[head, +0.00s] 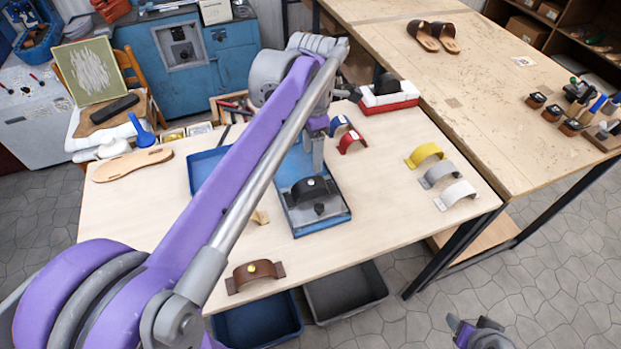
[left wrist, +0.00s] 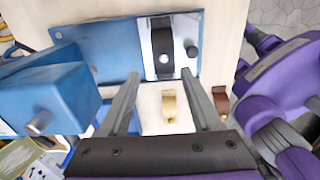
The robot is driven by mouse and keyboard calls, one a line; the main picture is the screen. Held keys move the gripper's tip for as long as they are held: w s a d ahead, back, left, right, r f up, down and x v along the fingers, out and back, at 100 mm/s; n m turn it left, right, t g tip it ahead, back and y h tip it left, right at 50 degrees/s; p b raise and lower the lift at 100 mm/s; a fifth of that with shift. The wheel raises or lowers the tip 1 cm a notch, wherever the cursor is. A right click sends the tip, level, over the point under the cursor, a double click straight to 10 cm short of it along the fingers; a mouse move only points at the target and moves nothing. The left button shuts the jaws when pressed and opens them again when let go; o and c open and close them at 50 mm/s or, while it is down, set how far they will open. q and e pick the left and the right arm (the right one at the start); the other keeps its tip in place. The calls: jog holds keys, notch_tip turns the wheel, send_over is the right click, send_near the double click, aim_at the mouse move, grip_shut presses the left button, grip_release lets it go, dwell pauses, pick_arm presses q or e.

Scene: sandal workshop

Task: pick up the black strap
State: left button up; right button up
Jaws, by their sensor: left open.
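The black strap (head: 309,190) is arched over a grey plate on the blue base (head: 324,226) near the table's middle. In the left wrist view the strap (left wrist: 163,45) lies beyond the fingertips, on a light plate beside a dark round knob (left wrist: 192,52). My left gripper (head: 317,165) is above and behind the strap, partly hidden by its own arm in the head view. In the left wrist view my left gripper (left wrist: 162,82) is open, with nothing between its fingers. My right gripper (head: 480,334) shows only partly at the bottom edge, away from the table.
A brown strap (head: 255,274) lies at the front edge. Yellow (head: 425,155), grey and white straps lie at the right; blue and red (head: 351,142) ones behind the base. A tan sole (head: 133,164) lies left. Bins (head: 345,292) stand below. The table right of the base is clear.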

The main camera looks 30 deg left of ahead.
aim_at(312, 181)
pick_arm(q)
jog(key=f, duration=0.4)
jog(key=shift+s+d, duration=0.15)
jog(key=shift+s, duration=0.15)
jog(key=shift+f, duration=3.1)
jog(key=shift+c, duration=0.3)
grip_shut()
